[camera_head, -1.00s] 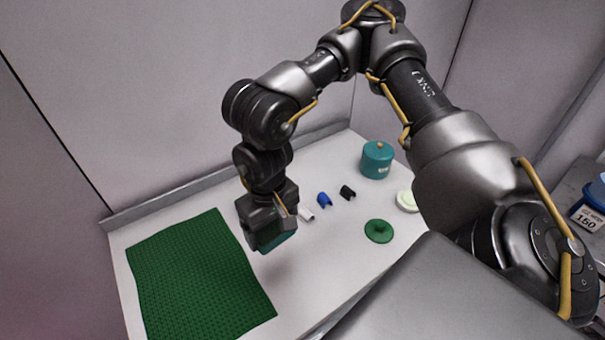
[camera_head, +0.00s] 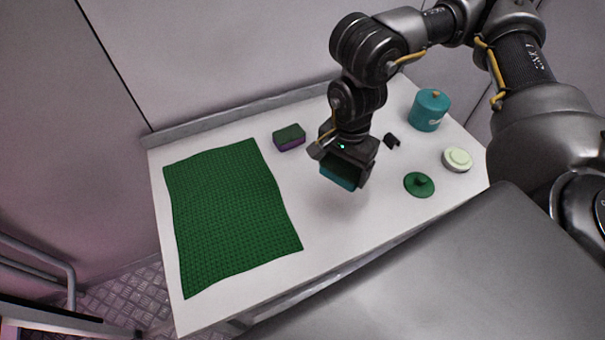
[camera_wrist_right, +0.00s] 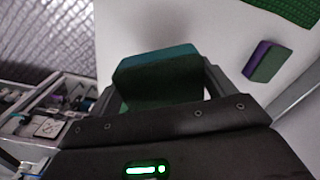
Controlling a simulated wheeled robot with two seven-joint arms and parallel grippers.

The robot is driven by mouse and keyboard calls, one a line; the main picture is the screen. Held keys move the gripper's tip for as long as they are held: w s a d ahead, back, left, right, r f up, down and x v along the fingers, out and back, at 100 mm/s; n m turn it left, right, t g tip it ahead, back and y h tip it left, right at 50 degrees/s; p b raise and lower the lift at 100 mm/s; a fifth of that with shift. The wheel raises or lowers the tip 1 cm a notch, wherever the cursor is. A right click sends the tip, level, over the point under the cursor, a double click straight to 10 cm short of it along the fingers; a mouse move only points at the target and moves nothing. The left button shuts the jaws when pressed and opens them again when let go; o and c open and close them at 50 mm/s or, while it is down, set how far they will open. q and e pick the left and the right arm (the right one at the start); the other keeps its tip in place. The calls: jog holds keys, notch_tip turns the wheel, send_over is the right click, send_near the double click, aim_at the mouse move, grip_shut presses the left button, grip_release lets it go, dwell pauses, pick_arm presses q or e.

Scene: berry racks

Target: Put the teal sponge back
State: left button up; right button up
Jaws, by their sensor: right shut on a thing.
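The teal sponge (camera_head: 340,174), with a dark green face, is in my right gripper (camera_head: 345,166), held over the white table between the green mat and the round green lid. In the right wrist view the sponge (camera_wrist_right: 158,78) sits between the two fingers of the gripper (camera_wrist_right: 160,95), which is shut on it. A shadow on the table lies under it. My left gripper is not in view.
To the right are a black clip (camera_head: 391,141), a teal jar (camera_head: 430,110), a green lid (camera_head: 419,185) and a pale round container (camera_head: 457,159). The table front is clear.

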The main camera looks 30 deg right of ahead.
jog(key=shift+d+f+m, duration=0.2)
jog(key=shift+d+m, duration=0.05)
jog(key=shift+m, duration=0.25)
jog(key=w+a+f+p, duration=0.2)
jog(key=w+f, duration=0.1)
jog(key=w, duration=0.5)
send_over(302, 173)
notch_tip(302, 173, down, 6)
jog(key=shift+s+d+f, duration=0.1)
jog(key=shift+d+f, duration=0.05)
jog(key=shift+f, duration=0.35)
notch_tip(302, 173, down, 3)
jog(key=shift+r+p, duration=0.15)
jog(key=shift+p, duration=0.35)
jog(key=shift+f, duration=0.2)
